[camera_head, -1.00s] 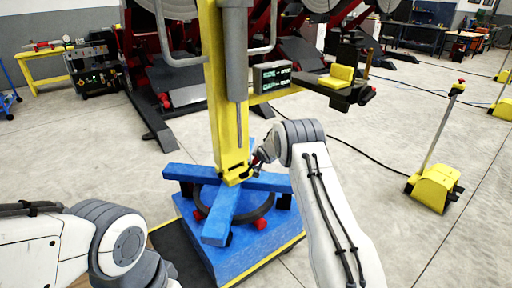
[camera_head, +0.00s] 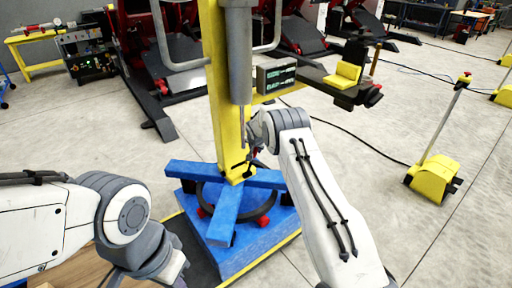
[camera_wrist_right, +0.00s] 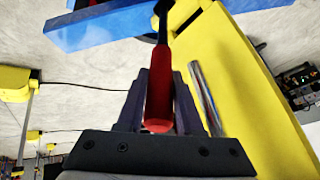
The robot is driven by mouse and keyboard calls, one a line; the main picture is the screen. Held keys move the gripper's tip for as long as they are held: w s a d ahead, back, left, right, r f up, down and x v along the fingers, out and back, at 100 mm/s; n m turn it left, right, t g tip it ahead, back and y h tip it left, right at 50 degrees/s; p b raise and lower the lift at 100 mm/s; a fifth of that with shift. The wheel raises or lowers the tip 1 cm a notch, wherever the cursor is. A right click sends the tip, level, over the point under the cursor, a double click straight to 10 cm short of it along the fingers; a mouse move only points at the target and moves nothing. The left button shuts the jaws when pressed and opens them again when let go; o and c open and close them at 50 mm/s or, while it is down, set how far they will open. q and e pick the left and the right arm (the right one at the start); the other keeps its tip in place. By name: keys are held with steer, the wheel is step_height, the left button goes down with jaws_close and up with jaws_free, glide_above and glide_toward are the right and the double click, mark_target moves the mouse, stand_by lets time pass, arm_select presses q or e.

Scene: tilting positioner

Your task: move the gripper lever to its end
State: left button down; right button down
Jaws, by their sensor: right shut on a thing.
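The lever has a red grip (camera_wrist_right: 159,95) and a dark rod; in the right wrist view it runs away from me toward the foot of the yellow column (camera_head: 228,110). My right gripper (camera_wrist_right: 160,85) is shut around the red grip, one dark finger on each side. In the head view my right gripper (camera_head: 255,157) is small beside the lower right side of the column, and my own wrist partly covers it. My left arm is at the lower left of the head view; its gripper (camera_head: 178,268) is low and away from the column, and its finger state is unclear.
The column stands on a blue cross-shaped base (camera_head: 225,215) with red feet. A grey cylinder (camera_head: 238,60) and bent tube handles hang in front of it. A display box (camera_head: 276,77) sits on a side arm. A yellow pedal stand (camera_head: 433,178) stands on open floor at right.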

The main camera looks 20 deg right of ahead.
steer(key=c, duration=0.6)
jaws_free()
steer(key=shift+w+a, duration=0.1)
steer(key=shift+w, duration=0.05)
steer(key=b+v, duration=0.3)
steer(key=v, duration=0.7)
steer(key=shift+r, duration=0.25)
steer(key=shift+a, duration=0.1)
